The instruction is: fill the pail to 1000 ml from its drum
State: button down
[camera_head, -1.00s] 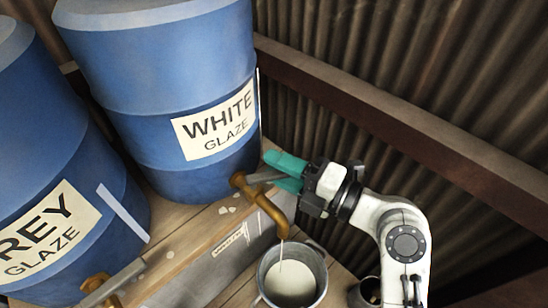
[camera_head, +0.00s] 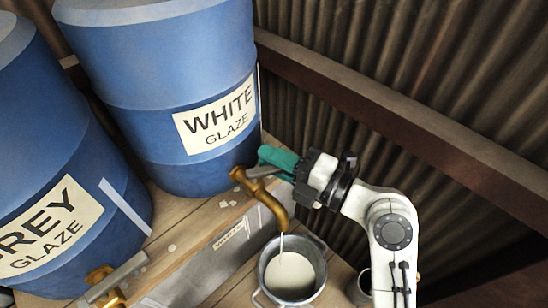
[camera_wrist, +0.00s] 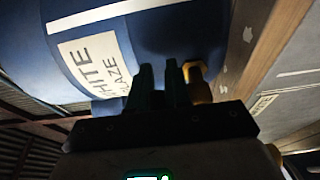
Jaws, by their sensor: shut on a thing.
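The blue white-glaze drum (camera_head: 190,150) stands on a wooden shelf; its label also shows in the wrist view (camera_wrist: 95,62). Its brass tap (camera_head: 268,198) points down over the pail. A thin white stream (camera_head: 281,243) runs from the spout into the grey metal pail (camera_head: 317,252), which holds white glaze (camera_head: 290,275). I cannot read a volume. My gripper (camera_head: 270,160), with teal fingers, is shut on the tap's grey lever (camera_head: 264,172). In the wrist view the dark fingers (camera_wrist: 160,75) are close together beside the brass tap (camera_wrist: 197,80), and the lever is hidden.
The grey-glaze drum (camera_head: 60,190) stands to the left with its own brass tap (camera_head: 103,280) and grey lever. A second, small container (camera_head: 361,287) stands right of the pail. Corrugated wall and a dark beam (camera_head: 400,115) are close behind my arm.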

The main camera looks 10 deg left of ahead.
jog(key=shift+f, duration=0.1)
jog(key=shift+s+d+m+t+h+b, duration=0.1)
jog(key=shift+s+m+t+h+b, duration=0.05)
jog(key=shift+m+t+h+b, duration=0.4)
jog(key=shift+s+d+m+t+h+b, duration=0.25)
jog(key=shift+m+t, duration=0.2)
jog(key=shift+t, duration=0.35)
jog(key=shift+s+m+t+h+b, duration=0.1)
jog(key=shift+m+t+h+b, duration=0.35)
jog(key=shift+t, duration=0.2)
jog(key=c, duration=1.2)
grip_release()
jog(key=shift+o, duration=0.2)
jog(key=shift+d, duration=0.1)
